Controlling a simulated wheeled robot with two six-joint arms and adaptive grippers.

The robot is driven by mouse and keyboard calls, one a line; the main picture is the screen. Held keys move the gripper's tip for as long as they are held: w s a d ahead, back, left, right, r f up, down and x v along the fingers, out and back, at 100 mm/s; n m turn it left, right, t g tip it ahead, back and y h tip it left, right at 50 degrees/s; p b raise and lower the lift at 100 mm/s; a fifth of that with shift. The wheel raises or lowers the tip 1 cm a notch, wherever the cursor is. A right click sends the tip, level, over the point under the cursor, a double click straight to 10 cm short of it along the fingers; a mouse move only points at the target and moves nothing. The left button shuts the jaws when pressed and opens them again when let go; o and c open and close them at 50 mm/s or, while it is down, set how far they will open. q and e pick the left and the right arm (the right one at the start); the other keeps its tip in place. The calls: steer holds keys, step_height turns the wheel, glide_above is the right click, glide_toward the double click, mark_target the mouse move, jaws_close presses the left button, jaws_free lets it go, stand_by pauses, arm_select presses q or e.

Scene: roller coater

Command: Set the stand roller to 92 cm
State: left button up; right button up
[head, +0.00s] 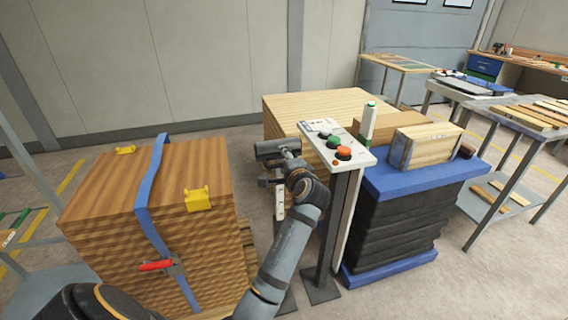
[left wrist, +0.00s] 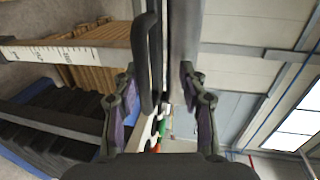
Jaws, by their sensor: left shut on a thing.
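The stand roller shows in the head view as a short dark roller (head: 272,149) on top of a post with a white scale strip (head: 280,205). My left gripper (head: 284,168) is at the roller's head, just under the roller, and is shut on part of it. In the left wrist view, my left gripper (left wrist: 160,82) has its fingers on both sides of a dark bar of the stand roller (left wrist: 183,45). The white scale (left wrist: 80,54) has marks and numbers, too small to read surely. My right gripper is not in view.
A strapped wooden stack (head: 100,205) stands left of the stand roller. A control post with buttons (head: 338,150) stands close on its right. Behind are a pale board stack (head: 300,102) and a blue-topped lift table (head: 425,180). Floor is free at lower right.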

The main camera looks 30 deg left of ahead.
arm_select(q)
steer(key=shift+r, duration=0.25)
